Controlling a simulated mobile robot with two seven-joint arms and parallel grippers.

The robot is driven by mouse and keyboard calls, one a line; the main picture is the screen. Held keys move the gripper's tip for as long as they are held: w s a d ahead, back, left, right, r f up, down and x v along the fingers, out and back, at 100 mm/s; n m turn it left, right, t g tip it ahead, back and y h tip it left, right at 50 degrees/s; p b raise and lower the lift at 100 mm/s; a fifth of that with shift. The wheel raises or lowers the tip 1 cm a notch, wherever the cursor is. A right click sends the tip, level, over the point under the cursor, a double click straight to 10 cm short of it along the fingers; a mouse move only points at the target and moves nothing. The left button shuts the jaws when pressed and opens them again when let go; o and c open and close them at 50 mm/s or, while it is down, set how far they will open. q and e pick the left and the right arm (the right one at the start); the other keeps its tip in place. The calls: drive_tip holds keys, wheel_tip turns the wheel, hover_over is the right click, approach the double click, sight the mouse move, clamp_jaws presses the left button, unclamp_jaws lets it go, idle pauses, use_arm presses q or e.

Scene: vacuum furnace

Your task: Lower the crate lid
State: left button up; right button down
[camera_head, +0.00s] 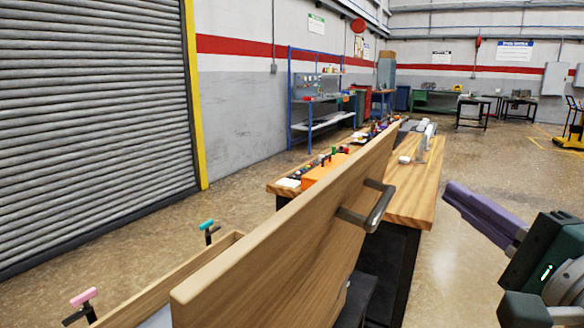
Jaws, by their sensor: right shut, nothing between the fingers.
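The wooden crate lid (290,245) stands raised on edge, close in front of me. A dark bar handle (370,210) sticks out from its right-hand face. Part of the crate's wooden wall (170,285) shows to the left of the lid, low in the picture. The lid hides most of the crate. My right gripper (452,195) is to the right of the lid and handle, apart from both. Its purple fingers are shut and empty. My left gripper is not in view.
A wooden workbench (412,205) with an orange box (322,170) and small items stands behind the lid. Teal-topped (207,228) and pink-topped (84,298) T-handles stand by the crate's left side. A roller shutter (90,110) is at left.

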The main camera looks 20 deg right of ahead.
drive_tip(key=w, duration=0.3)
drive_tip(key=w+r+p, duration=0.1)
drive_tip(key=w, duration=0.3)
drive_tip(key=w+a+r, duration=0.1)
drive_tip(key=w, duration=0.3)
drive_tip(key=shift+p, duration=0.3)
drive_tip(key=shift+w+a, duration=0.4)
drive_tip(key=shift+a, duration=0.05)
drive_tip(key=shift+f, duration=0.1)
